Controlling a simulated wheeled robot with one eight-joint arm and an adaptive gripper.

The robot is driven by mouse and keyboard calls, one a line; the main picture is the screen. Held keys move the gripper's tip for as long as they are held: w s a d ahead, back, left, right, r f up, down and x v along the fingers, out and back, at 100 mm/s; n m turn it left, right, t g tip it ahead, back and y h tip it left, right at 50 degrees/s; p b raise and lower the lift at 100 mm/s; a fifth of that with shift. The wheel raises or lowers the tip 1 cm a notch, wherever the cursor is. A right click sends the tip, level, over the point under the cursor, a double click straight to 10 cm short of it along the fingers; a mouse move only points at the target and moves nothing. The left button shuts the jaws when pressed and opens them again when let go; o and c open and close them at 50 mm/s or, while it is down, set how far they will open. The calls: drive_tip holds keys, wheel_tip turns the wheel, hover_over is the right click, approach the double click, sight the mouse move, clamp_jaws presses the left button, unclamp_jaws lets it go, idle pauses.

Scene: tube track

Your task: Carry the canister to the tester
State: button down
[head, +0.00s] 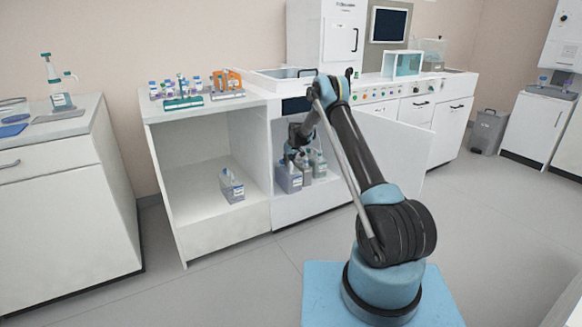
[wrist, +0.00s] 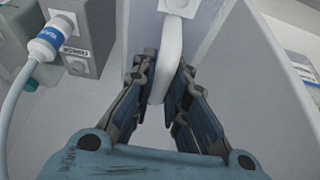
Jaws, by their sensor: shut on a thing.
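Several grey canisters stand close together in the right, open compartment of the white cabinet, among them a front one (head: 289,179) and one beside it (head: 304,172). My gripper (head: 297,152) reaches into this compartment, right above the canisters. In the wrist view, my gripper (wrist: 170,100) is shut on a pale curved piece (wrist: 170,55), which looks like a canister's handle. Most of that canister's body is hidden. A grey canister with a blue-and-white cap (wrist: 47,42) and a pale tube shows at the left of the wrist view. I cannot pick out the tester for sure.
Another labelled canister (head: 231,186) stands alone in the left compartment. The cabinet door (head: 398,153) hangs open at the right, close to my arm. Racks of tubes (head: 185,102) stand on the cabinet top. The floor (head: 235,285) in front is clear.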

drive_tip(key=shift+w+a, duration=0.85)
drive_tip(key=shift+w, duration=0.4)
drive_tip(key=shift+w+a, duration=0.85)
drive_tip(key=shift+w, duration=0.35)
drive_tip(key=shift+w+a, duration=0.85)
drive_tip(key=shift+w, duration=0.4)
drive_tip(key=shift+w+a+f, duration=0.3)
drive_tip(key=shift+w+f, duration=0.15)
drive_tip(key=shift+f, duration=0.1)
drive_tip(key=shift+w+a+f, duration=0.25)
drive_tip(key=shift+w+f, duration=0.15)
drive_tip(key=shift+f, duration=0.1)
drive_tip(key=shift+s+d+f, duration=0.15)
drive_tip(key=shift+s+f, duration=0.1)
drive_tip(key=shift+f, duration=0.35)
drive_tip(key=c, duration=1.5)
unclamp_jaws()
